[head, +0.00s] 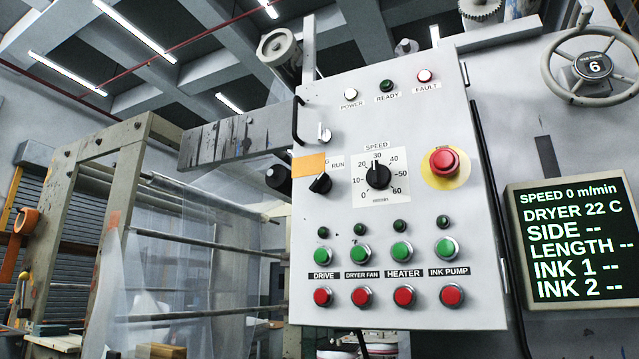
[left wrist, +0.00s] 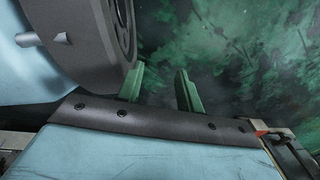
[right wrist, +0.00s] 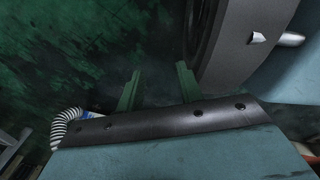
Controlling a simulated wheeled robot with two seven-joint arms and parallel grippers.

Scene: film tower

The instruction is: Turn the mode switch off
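The mode switch (head: 320,183) is a small black rotary knob on the left part of the grey control panel (head: 300,225) in the head view. Its pointer appears tilted up and right, toward the printed word RUN. An orange tag (head: 309,165) covers other lettering above and left of the knob; only a letter like G shows at its edge. My left gripper (left wrist: 160,70) is open and empty in the left wrist view, over a dark green floor. My right gripper (right wrist: 158,69) is open and empty in the right wrist view, also over green floor. Neither gripper shows in the head view.
Beside the switch are a keyed switch (head: 324,134), the speed dial (head: 377,176) and a red emergency button (head: 444,161). Green and red push buttons fill the lower panel. A black side knob (head: 279,178) sticks out left. A display (head: 575,243) stands right.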

